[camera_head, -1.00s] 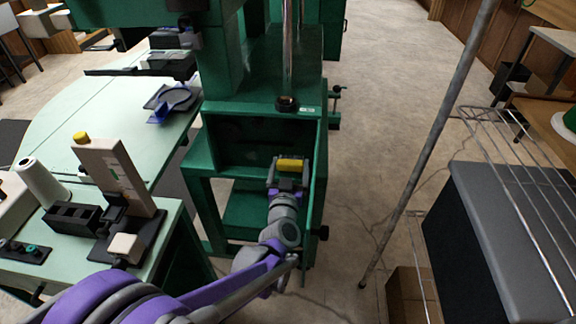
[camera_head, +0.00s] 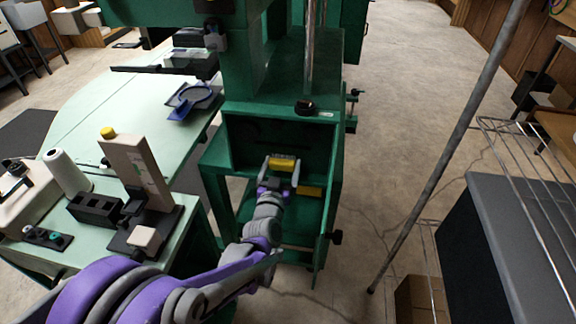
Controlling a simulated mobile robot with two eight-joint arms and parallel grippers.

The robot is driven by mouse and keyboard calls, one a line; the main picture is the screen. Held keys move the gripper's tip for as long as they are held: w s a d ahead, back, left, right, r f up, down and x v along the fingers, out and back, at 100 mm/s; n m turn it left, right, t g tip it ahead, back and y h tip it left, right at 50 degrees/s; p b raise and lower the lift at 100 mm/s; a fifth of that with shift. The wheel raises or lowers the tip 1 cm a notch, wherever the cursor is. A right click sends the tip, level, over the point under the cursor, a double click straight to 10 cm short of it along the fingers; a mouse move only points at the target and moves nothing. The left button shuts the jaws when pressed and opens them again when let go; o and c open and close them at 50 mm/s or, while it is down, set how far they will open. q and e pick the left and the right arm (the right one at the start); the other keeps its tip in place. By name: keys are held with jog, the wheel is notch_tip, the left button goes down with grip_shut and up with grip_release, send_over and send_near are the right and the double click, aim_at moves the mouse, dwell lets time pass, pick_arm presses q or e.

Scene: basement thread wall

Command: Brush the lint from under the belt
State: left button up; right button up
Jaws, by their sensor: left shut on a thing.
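My left gripper (camera_head: 281,172) reaches into the open front of the green machine cabinet (camera_head: 275,108). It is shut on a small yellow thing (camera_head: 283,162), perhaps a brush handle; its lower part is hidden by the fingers. A second yellow piece (camera_head: 310,191) shows lower and to the right, inside the cabinet. The inside of the cabinet is dark, and I cannot make out the belt or any lint. My right gripper is not in view.
A narrow green panel (camera_head: 328,215) with a black knob stands at the opening's right edge. A pale green table (camera_head: 130,110) and a thread stand (camera_head: 140,170) are to the left. A slanted grey pole (camera_head: 445,155) and wire rack are to the right, with open floor between.

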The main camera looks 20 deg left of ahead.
aim_at(269, 164)
pick_arm(q)
jog(key=shift+s+a+p, duration=0.2)
jog(key=shift+a+p, duration=0.2)
jog(key=shift+a, duration=0.5)
jog(key=shift+s+a+p, duration=0.2)
jog(key=shift+a+p, duration=0.2)
jog(key=shift+a, duration=0.45)
jog(key=shift+s+a+r+p, duration=0.15)
jog(key=shift+s+a+p, duration=0.1)
jog(key=shift+a+p, duration=0.45)
jog(key=shift+s+a+p, duration=0.2)
jog(key=shift+a+p, duration=0.15)
jog(key=shift+a, duration=0.6)
jog(key=shift+f, duration=0.2)
jog(key=v, duration=0.6)
jog(key=shift+s, duration=0.15)
jog(key=shift+v, duration=1.45)
